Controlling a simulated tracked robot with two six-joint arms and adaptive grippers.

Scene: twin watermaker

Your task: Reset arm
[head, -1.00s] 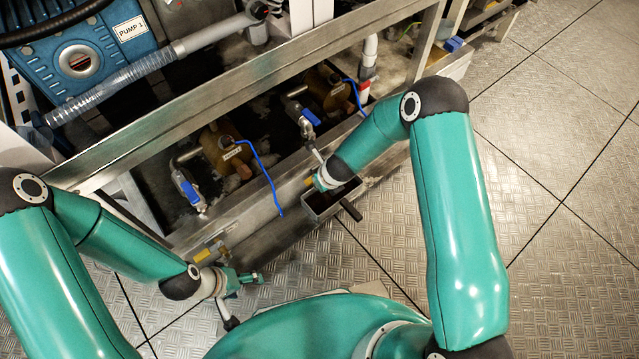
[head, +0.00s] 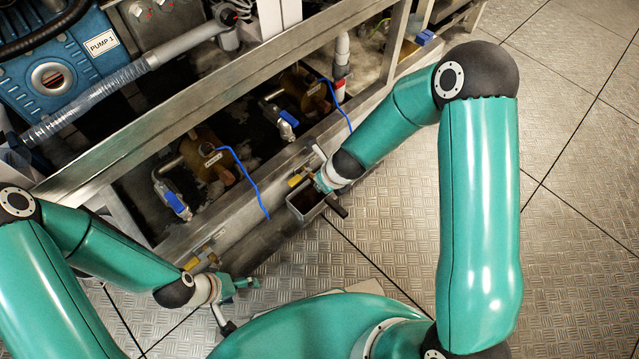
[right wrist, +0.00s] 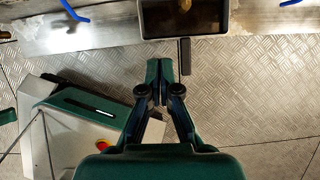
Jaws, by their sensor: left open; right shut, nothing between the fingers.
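My left gripper (head: 240,284) is open in the lower left of the head view, in front of the steel frame's lower rail, with nothing between its fingers. My right gripper (right wrist: 160,70) is shut and empty in the right wrist view. It is just below an open metal box (right wrist: 226,34) with a dark handle (right wrist: 185,57) and appears apart from both. In the head view my right wrist is beside the same box (head: 307,212), and the right fingertips are hard to make out there.
A steel frame (head: 215,112) holds a blue pump (head: 50,75) marked PUMP 1. Blue-handled valves (head: 172,199) and brown pump bodies (head: 205,160) sit behind its lower rail. Blue cables (head: 245,180) hang over the rail. Checkered floor (head: 575,180) is clear at the right.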

